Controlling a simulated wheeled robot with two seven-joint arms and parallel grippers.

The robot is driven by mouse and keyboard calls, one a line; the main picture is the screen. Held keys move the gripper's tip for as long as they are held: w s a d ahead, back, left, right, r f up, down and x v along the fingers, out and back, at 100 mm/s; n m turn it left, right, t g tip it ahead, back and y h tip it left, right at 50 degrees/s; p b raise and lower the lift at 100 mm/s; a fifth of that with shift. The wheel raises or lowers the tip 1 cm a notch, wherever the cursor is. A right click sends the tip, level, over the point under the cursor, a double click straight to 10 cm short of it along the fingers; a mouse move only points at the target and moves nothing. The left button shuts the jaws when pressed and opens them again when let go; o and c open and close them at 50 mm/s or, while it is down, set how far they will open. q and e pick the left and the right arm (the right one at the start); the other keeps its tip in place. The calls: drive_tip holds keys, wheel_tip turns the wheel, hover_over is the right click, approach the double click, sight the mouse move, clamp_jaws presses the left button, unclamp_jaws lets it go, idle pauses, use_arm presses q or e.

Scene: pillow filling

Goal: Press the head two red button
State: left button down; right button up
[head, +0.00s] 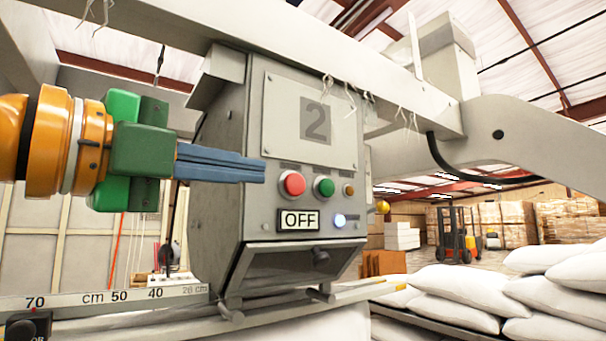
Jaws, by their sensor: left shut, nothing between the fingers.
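The grey control box of head two (215,200) hangs in the middle of the head view, with a large "2" on its upper panel (283,115). The red button (293,184) is on its front, left of a green button (324,187) and a small amber knob (349,190). A display below (299,220) reads "OFF", and a blue-white light (340,220) glows beside it. My left gripper (262,171), green with blue fingers, comes in from the left. It is shut and empty, its tips just left of the red button with a small gap in the picture. My right gripper is not in view.
A ruler rail (105,299) marked in cm runs below the box at left. A light beam (270,35) crosses above. White filled sacks (455,290) are stacked at lower right. A forklift (455,237) and pallets of boxes (510,222) stand far behind.

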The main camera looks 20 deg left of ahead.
sight(291, 184)
use_arm(q)
drive_tip(key=w+p, duration=0.2)
drive_tip(key=w, duration=0.2)
drive_tip(key=w+p, duration=0.2)
drive_tip(key=w, duration=0.2)
drive_tip(key=w+d+p, duration=0.1)
drive_tip(key=w+p, duration=0.2)
drive_tip(key=w, duration=0.1)
drive_tip(key=shift+w+r, duration=0.15)
drive_tip(key=shift+r, duration=0.1)
drive_tip(key=shift+a, duration=0.25)
drive_tip(key=shift+f, duration=0.1)
drive_tip(key=shift+d, duration=0.15)
